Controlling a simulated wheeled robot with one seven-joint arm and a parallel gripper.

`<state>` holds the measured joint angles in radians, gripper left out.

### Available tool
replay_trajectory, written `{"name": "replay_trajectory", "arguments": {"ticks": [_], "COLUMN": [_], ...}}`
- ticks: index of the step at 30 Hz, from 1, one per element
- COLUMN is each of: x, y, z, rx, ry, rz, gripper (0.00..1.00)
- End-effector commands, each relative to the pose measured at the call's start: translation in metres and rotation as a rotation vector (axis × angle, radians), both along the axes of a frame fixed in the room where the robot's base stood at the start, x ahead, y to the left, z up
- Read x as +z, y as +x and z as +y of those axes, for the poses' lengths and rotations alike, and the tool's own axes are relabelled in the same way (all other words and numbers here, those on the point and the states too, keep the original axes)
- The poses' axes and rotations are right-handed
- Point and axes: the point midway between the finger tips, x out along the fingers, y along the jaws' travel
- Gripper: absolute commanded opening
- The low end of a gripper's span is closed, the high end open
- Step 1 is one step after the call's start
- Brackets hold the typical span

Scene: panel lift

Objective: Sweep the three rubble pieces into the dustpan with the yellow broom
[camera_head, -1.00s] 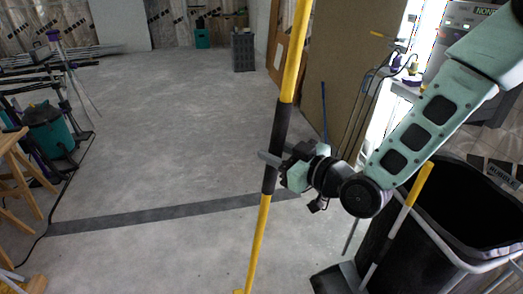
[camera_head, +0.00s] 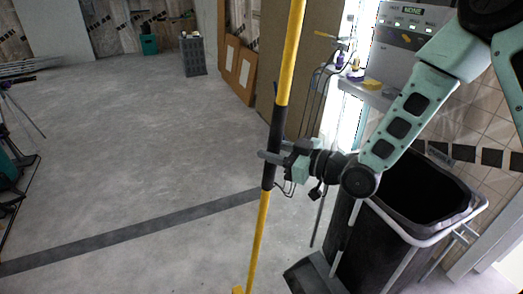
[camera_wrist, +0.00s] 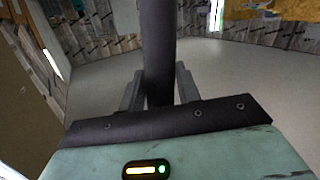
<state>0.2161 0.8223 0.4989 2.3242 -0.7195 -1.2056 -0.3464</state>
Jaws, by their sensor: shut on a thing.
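The yellow broom (camera_head: 287,72) stands nearly upright, leaning slightly, in the head view. My gripper (camera_head: 270,157) is shut on the black grip section of its pole. The wrist view shows the dark pole (camera_wrist: 159,55) between the two fingers. The broom's lower end runs to the bottom edge of the head view, where only a bit of yellow shows; the rest of its head is out of frame. A dark dustpan (camera_head: 310,275) with a long handle is on the floor, right of the broom and beside the bin. No rubble pieces are visible in these views.
A black-lined bin (camera_head: 385,243) in a grey tubular frame stands at the right, close to the dustpan. A dark stripe (camera_head: 130,232) crosses the floor. A grey crate (camera_head: 193,54) stands at the back.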

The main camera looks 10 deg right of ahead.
Motion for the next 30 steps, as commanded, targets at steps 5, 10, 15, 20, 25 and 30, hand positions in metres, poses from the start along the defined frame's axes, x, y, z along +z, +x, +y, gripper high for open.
{"name": "replay_trajectory", "arguments": {"ticks": [5, 10, 15, 20, 25, 30], "x": [0.006, 0.008, 0.007, 0.008, 0.008, 0.008], "y": [0.007, 0.013, 0.018, 0.024, 0.026, 0.028], "z": [-0.020, -0.037, -0.054, -0.070, -0.077, -0.085], "rx": [-0.004, -0.004, -0.003, -0.004, -0.001, -0.002], "ry": [0.001, 0.003, 0.001, 0.000, 0.001, 0.002], "rz": [-0.003, -0.002, -0.004, -0.003, -0.004, -0.003], "gripper": [0.00, 0.00, 0.00, 0.00, 0.00, 0.00]}}
